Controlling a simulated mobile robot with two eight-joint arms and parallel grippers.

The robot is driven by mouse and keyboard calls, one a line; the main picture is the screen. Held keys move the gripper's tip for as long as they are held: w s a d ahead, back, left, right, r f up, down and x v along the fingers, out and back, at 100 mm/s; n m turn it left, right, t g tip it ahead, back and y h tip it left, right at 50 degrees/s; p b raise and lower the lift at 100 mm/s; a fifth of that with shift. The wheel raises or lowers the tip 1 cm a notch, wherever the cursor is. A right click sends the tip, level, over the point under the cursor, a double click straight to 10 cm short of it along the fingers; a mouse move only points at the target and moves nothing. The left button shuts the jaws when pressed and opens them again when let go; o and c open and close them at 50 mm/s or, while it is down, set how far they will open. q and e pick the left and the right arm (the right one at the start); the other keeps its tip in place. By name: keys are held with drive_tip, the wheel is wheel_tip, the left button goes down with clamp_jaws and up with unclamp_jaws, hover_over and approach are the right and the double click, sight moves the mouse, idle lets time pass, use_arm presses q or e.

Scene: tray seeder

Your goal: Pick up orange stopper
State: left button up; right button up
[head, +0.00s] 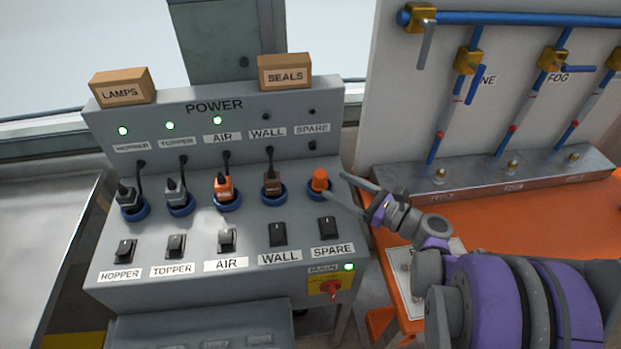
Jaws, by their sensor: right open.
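The orange stopper (320,180) sits upright in the blue-rimmed SPARE socket (312,194), at the right end of the socket row on the grey power panel. My right gripper (338,190) comes in from the right with its fingers pointing left. Its jaws are open. One finger reaches along the front of the stopper and the other is behind and to its right. I cannot tell whether either finger touches it. My left gripper is not in view.
Plugs fill the other sockets, including an orange AIR plug (224,187) and a brown WALL plug (272,183). Rocker switches line the panel below, with a red rotary switch (330,289). LAMPS (122,87) and SEALS (284,71) boxes stand on top. An orange bench (530,225) lies right.

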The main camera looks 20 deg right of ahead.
sight(326, 179)
drive_tip(key=x, duration=0.3)
drive_tip(key=shift+w+a, duration=0.15)
drive_tip(key=shift+w, duration=0.1)
drive_tip(key=x, duration=0.6)
drive_tip(key=shift+f, duration=0.4)
drive_tip(key=shift+s, duration=0.1)
clamp_jaws()
